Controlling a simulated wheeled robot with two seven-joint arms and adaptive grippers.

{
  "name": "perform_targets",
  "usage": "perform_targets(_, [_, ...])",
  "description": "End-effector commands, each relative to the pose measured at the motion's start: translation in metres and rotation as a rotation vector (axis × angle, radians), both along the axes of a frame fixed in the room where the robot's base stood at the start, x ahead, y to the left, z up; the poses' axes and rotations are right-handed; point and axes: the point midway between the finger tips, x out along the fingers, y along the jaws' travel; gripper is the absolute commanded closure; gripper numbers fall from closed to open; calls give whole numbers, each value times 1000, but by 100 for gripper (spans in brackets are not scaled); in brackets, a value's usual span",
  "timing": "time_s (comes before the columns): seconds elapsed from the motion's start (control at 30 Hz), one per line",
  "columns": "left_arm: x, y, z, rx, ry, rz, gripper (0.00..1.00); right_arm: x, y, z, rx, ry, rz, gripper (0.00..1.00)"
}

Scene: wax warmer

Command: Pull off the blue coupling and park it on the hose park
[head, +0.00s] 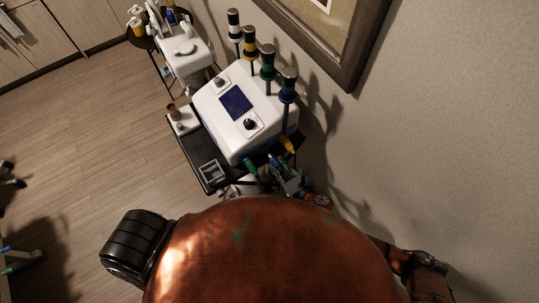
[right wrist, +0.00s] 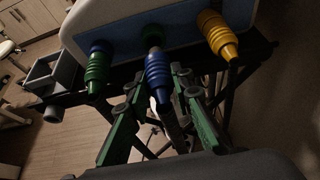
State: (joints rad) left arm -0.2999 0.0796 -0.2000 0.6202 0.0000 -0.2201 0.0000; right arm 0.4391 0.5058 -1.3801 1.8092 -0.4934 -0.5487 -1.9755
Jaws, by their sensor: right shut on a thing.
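The blue coupling (right wrist: 157,70) is ribbed and hangs at the middle port under the white machine in the right wrist view. A grey section shows between it and the green collar above. My right gripper (right wrist: 160,103) has its green fingers on both sides of the coupling's lower part and is shut on it. In the head view my right gripper (head: 287,181) is at the machine's front edge, partly hidden by my own body. A grey open square holder (right wrist: 56,72) stands to the left; I cannot tell whether it is the hose park. My left gripper is not in view.
The white machine (head: 222,108) stands on a black shelf (head: 196,150). Several coloured posts rise behind it near the wall. The floor at left is mostly clear.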

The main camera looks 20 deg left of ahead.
Motion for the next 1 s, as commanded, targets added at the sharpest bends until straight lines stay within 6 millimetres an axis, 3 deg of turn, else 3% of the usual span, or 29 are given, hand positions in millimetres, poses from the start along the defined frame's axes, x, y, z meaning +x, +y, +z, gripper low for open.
perform_targets(0.57, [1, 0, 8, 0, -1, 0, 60, -15, -19, 0, 1, 1, 0, 100])
perform_targets(0.87, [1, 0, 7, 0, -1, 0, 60, -15, -19, 0, 0, 0, 0, 100])
perform_targets(1.0, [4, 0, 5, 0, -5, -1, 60, -8, -16, 13, 5, -4, -30, 100])
